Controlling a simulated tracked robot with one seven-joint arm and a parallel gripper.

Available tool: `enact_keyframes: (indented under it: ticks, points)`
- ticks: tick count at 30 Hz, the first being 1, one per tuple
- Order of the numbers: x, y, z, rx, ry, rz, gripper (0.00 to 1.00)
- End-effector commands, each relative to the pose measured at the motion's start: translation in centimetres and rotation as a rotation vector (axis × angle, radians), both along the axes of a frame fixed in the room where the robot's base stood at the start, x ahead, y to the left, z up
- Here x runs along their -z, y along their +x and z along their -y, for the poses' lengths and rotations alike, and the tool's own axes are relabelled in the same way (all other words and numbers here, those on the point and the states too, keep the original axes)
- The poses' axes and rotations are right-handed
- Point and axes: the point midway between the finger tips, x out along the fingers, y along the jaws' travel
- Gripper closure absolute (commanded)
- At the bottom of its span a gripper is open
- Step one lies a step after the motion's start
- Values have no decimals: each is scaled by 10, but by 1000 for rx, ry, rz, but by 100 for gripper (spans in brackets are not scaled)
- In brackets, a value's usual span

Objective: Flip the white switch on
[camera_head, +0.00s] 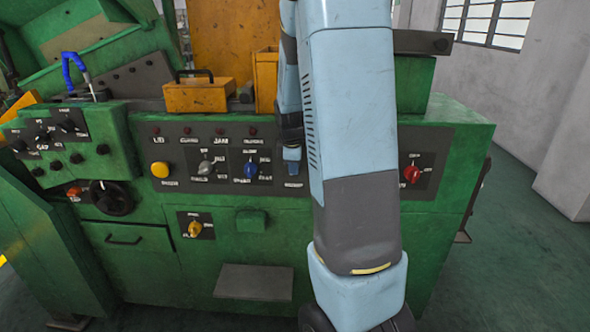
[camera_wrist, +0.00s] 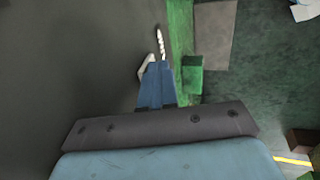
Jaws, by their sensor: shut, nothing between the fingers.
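My gripper (camera_head: 291,158) is in front of the dark control panel, to the right of the blue switch, with its fingers shut and nothing held. In the wrist view its blue fingertips (camera_wrist: 157,68) are close together near the panel face. A small pale piece (camera_wrist: 145,66), apparently the white switch, shows just left of the fingers. It is partly hidden, and I cannot tell whether the fingers touch it. In the head view the gripper covers that spot on the panel, so the switch's position cannot be read there.
The panel also holds a grey switch (camera_head: 206,167), a blue switch (camera_head: 250,169), a yellow button (camera_head: 160,169) and a red switch (camera_head: 412,174). A yellow knob (camera_head: 194,229) sits lower. A green block (camera_head: 251,221) and a grey plate (camera_head: 253,282) stick out below. Open floor lies right.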

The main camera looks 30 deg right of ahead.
Motion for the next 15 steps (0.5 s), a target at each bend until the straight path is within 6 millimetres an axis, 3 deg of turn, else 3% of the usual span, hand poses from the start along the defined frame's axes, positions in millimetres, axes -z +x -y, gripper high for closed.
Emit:
enact_keyframes:
  ticks: [8,15]
  points:
    - [0,-1,-1,0,-1,1,100]
    - [4,-19,-16,0,1,-1,100]
